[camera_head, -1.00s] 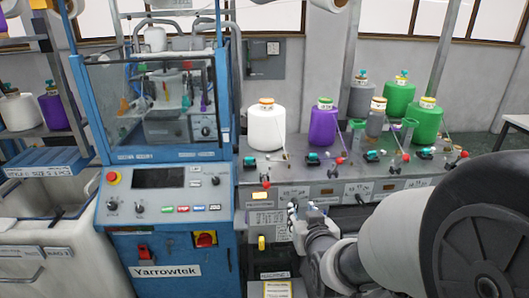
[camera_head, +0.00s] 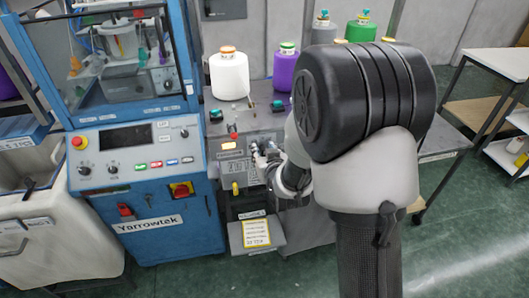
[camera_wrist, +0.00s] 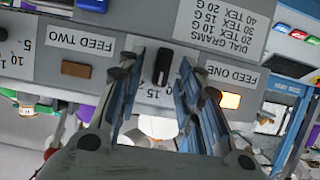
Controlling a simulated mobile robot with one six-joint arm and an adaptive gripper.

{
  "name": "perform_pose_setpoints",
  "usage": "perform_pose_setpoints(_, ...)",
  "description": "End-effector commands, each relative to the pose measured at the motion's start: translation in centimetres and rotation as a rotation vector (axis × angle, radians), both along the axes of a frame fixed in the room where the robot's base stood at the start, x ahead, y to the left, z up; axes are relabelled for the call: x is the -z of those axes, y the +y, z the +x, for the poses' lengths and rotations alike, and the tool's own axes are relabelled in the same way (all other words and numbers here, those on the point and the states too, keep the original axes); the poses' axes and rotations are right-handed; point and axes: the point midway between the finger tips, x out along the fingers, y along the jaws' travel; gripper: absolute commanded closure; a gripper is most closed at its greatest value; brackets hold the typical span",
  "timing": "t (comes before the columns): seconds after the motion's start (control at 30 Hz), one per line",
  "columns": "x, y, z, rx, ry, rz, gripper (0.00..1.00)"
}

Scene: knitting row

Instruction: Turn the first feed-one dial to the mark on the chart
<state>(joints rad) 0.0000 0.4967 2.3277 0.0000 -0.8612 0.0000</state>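The black feed-one dial (camera_wrist: 162,65) shows upside down in the wrist view, on the grey panel beside the "FEED ONE" label (camera_wrist: 232,75). Its scale is partly hidden; a "15" shows below it. My gripper (camera_wrist: 163,82) is open, its blue-grey fingers on either side of the dial; I cannot tell whether they touch it. In the head view my gripper (camera_head: 262,150) is at the front panel, where it hides the dial. The chart (camera_wrist: 225,28) reads 20 TEX 10 G, 30 TEX 15 G, 40 TEX 20 G.
An amber lamp (camera_wrist: 230,101) is lit by feed one; the lamp (camera_wrist: 76,69) by "FEED TWO" is dull. The blue Yarrowtek machine (camera_head: 140,160) stands left. White (camera_head: 229,75) and purple (camera_head: 285,70) cones stand above.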

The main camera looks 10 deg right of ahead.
Motion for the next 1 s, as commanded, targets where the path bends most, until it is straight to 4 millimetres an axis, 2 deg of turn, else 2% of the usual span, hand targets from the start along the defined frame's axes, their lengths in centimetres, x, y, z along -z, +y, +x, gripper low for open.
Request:
perform_pose_setpoints(0.17,-0.03,0.0,-0.02,0.0,0.0,0.0,0.68)
perform_pose_setpoints(0.63,-0.04,0.0,-0.04,0.0,0.0,0.0,0.99)
perform_pose_setpoints(1.0,-0.02,0.06,-0.02,0.0,-0.001,-0.016,1.0)
